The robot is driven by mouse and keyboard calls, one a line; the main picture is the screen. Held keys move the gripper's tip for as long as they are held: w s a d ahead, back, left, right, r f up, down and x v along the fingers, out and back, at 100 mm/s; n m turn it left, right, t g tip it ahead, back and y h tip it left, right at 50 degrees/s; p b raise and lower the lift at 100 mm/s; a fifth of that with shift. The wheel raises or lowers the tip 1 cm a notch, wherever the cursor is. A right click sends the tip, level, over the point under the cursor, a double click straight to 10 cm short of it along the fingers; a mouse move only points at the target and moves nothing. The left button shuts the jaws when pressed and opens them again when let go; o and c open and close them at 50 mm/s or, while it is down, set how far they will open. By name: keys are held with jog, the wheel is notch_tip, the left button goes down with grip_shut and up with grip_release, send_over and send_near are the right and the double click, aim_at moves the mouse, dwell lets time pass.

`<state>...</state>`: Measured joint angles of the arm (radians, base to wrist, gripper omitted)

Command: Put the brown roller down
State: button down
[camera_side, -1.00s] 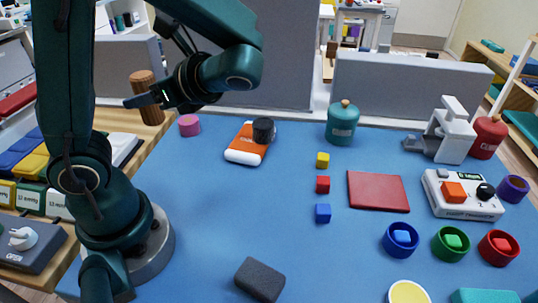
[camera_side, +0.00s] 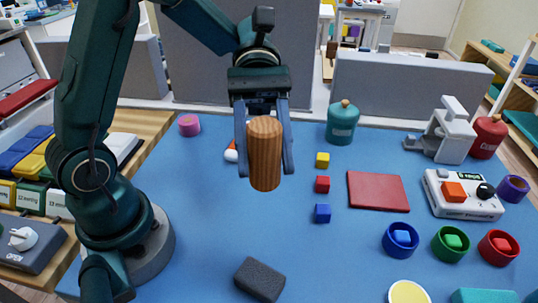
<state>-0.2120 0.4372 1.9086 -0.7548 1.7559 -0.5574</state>
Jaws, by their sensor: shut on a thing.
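The brown roller (camera_side: 265,155) is a wood-grained cylinder, held upright in the middle left of the view. My gripper (camera_side: 265,160) points down and is shut on it, with one finger on each side. The roller appears to be above the blue table mat (camera_side: 215,225); its exact height cannot be told. The orange and white device behind it is almost wholly hidden by the gripper and roller.
A pink cylinder (camera_side: 189,124) is to the left and a teal bottle (camera_side: 342,123) to the right. A dark grey block (camera_side: 259,279) lies in front. Bare mat lies between.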

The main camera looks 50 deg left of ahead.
jog(key=w+d+r+n+t+h, duration=0.2)
jog(key=w+r+n+t, duration=0.3)
jog(key=w+n+t, duration=0.15)
notch_tip(320, 180, down, 11)
jog(key=shift+t, duration=0.25)
jog(key=s+d+f, duration=0.1)
jog(key=d+f, duration=0.1)
jog(key=d, duration=0.1)
jog(key=s+d+f, duration=0.1)
jog(key=d+f, duration=0.1)
jog(key=d, duration=0.2)
jog(key=d+f, duration=0.2)
jog(key=d, duration=0.1)
jog(key=shift+s+d+f, duration=0.25)
jog(key=shift+s, duration=0.15)
jog(key=shift+f, duration=2.05)
jog(key=shift+f, duration=0.1)
jog(key=shift+c, duration=1.8)
grip_release()
